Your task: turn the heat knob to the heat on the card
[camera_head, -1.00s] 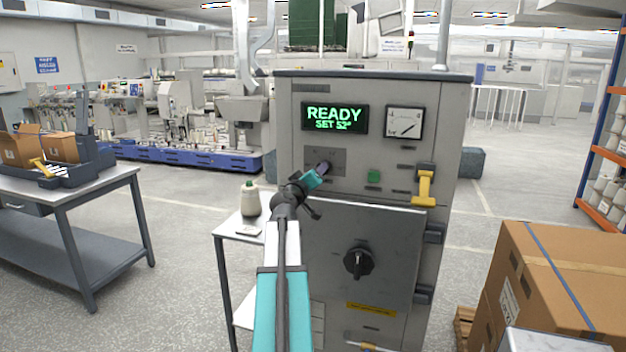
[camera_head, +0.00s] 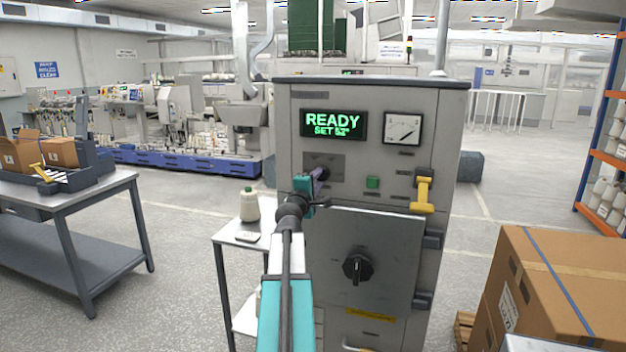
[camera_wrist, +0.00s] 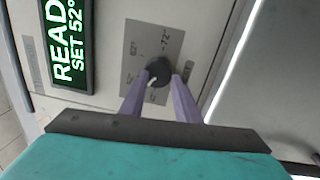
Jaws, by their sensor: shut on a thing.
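The heat knob (camera_wrist: 158,72) is a small dark round knob with a pale pointer mark, on a grey scale plate (camera_wrist: 172,42) with printed temperatures, one reading 72°. My gripper (camera_wrist: 157,82) has its two purple fingers on either side of the knob, shut on it. In the head view my gripper (camera_head: 320,175) reaches the panel and hides the knob. The green display (camera_head: 333,124) reads READY and SET 52°, and the wrist view shows it too (camera_wrist: 68,40). I cannot make out a heat card with readable figures.
A dial gauge (camera_head: 403,128), a green button (camera_head: 373,182) and a yellow handle (camera_head: 423,193) are on the same panel. Below is a door with a black knob (camera_head: 357,267). A small side table (camera_head: 222,237) with a bottle (camera_head: 249,204) stands left.

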